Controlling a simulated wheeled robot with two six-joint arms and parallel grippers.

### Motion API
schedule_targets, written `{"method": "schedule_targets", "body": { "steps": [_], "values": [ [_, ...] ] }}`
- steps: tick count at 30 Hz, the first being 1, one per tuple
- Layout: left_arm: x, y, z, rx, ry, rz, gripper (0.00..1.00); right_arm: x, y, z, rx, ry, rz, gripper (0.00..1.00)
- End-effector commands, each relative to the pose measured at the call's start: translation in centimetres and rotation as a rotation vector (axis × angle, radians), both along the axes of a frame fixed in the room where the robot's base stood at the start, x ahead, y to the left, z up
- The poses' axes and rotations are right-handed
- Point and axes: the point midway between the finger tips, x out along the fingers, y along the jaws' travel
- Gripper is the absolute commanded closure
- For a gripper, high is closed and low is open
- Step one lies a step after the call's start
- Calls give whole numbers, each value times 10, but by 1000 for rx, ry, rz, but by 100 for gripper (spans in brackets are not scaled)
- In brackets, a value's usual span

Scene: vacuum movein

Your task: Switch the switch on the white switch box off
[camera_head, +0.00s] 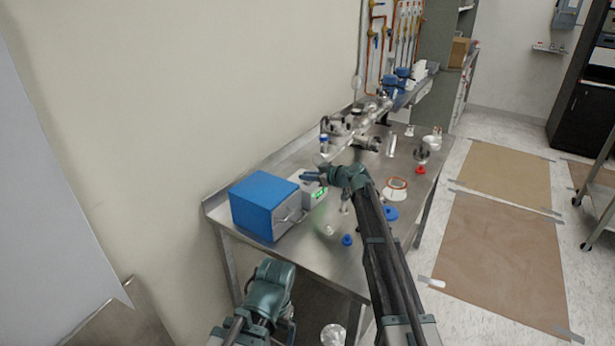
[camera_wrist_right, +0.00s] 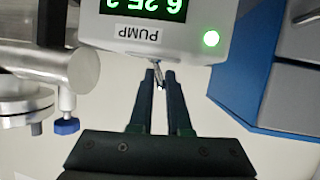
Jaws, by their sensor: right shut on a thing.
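The white switch box (camera_head: 309,199) stands on the metal bench beside a blue box, its green display lit. In the right wrist view the switch box (camera_wrist_right: 205,42) appears upside down, with a "PUMP" label, green digits and a glowing green light. A small metal switch lever (camera_wrist_right: 158,76) sticks out from its edge. My right gripper (camera_head: 308,176) reaches over the bench to the box. In the wrist view its two dark fingers (camera_wrist_right: 160,78) are closed around the lever. My left arm's teal wrist shows low in the head view; its fingers cannot be made out.
The blue box (camera_head: 263,207) with a handle stands left of the switch box. Glassware, metal fittings and blue caps (camera_head: 347,240) crowd the bench (camera_head: 305,262) to the right and behind. A wall borders the bench's left side; open floor lies to its right.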

Motion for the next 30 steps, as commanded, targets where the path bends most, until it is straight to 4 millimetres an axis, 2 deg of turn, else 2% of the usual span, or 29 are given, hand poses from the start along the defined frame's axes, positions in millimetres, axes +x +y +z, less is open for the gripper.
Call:
{"method": "schedule_targets", "body": {
  "steps": [18, 30],
  "values": [
    [0, 0, 9, 0, 0, 0, 4, 10, -7, 1, 243, 339, 5, 100],
    [0, 0, 7, 0, 0, 0, 4, 11, -8, 1, 333, 465, 5, 100]
  ]
}}
